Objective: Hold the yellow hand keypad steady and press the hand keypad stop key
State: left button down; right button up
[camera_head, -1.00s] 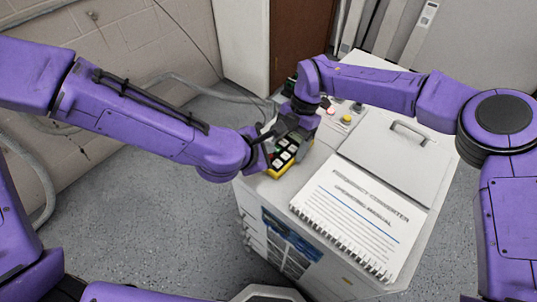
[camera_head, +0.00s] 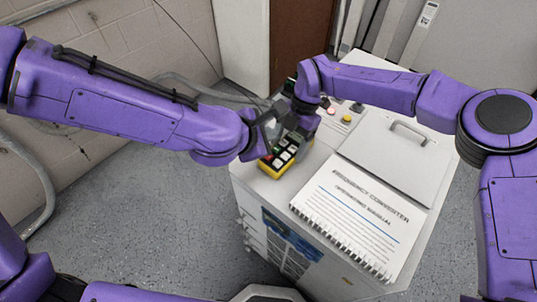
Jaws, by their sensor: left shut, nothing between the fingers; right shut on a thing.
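The yellow hand keypad (camera_head: 268,172) lies at the left edge of the white cabinet top, with a dark face and several light keys. A red key and a green key show near its left side. My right gripper (camera_head: 300,133) is shut on the keypad at its far end. My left gripper (camera_head: 275,118) is shut and empty, just above and left of the keypad's far part, beside the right gripper. The fingertips of both grippers are partly hidden, and I cannot tell whether the left one touches a key.
The white cabinet (camera_head: 240,185) carries a spiral-bound manual (camera_head: 350,225), a lid with a grey handle (camera_head: 408,132), and a yellow-based button (camera_head: 346,119) behind the keypad. A grey hose (camera_head: 45,185) runs along the wall at left. Floor is free left of the cabinet.

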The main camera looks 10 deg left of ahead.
dwell(0.4)
jog(key=o, duration=1.3)
jog(key=shift+o, duration=0.2)
jog(key=v, duration=1.2)
jog(key=shift+s, duration=0.1)
